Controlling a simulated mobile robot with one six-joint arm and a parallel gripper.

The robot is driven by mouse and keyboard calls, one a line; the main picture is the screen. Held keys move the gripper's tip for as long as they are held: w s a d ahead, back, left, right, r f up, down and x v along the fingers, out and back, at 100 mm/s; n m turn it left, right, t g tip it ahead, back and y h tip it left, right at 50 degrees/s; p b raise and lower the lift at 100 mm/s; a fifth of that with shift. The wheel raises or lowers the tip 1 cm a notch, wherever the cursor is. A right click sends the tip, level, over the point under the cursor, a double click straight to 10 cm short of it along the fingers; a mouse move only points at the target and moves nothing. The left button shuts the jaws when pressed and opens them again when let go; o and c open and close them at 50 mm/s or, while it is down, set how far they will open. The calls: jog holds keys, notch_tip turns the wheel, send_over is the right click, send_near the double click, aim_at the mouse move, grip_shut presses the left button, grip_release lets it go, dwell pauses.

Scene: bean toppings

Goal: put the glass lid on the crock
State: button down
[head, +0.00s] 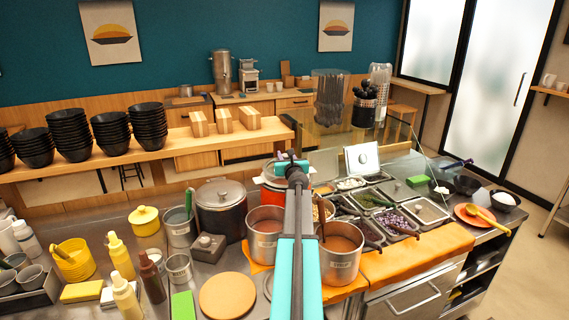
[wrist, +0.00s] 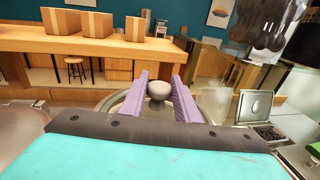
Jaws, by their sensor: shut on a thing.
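My gripper (head: 292,163) is at the far end of my arm, over the back middle of the counter. In the wrist view its purple fingers (wrist: 159,92) are shut on the grey knob of the glass lid (wrist: 108,102). The clear lid with its metal rim spreads out below the fingers. An orange-red round vessel, which looks like the crock (head: 269,183), stands under my gripper in the head view. My arm hides part of it. I cannot tell whether the lid touches its rim.
A dark pot with a steel lid (head: 220,194) stands left of the crock. Two steel pots (head: 266,246) with ladles are in front. Topping trays (head: 380,213) and a glass guard (head: 335,135) are to the right. Black bowl stacks (head: 110,128) stand on the back shelf.

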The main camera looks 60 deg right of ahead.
jog(key=shift+w+d, duration=0.1)
dwell(0.3)
jog(key=shift+w+d, duration=0.25)
jog(key=shift+d, duration=0.15)
jog(key=shift+a+f+b, duration=0.1)
jog(key=shift+f+b, duration=0.3)
jog(key=shift+f, duration=1.4)
jog(key=c, duration=1.4)
grip_release()
jog(key=shift+o, duration=0.2)
jog(key=shift+s+a, duration=0.1)
jog(key=shift+b+v, duration=0.7)
jog(key=shift+v, duration=3)
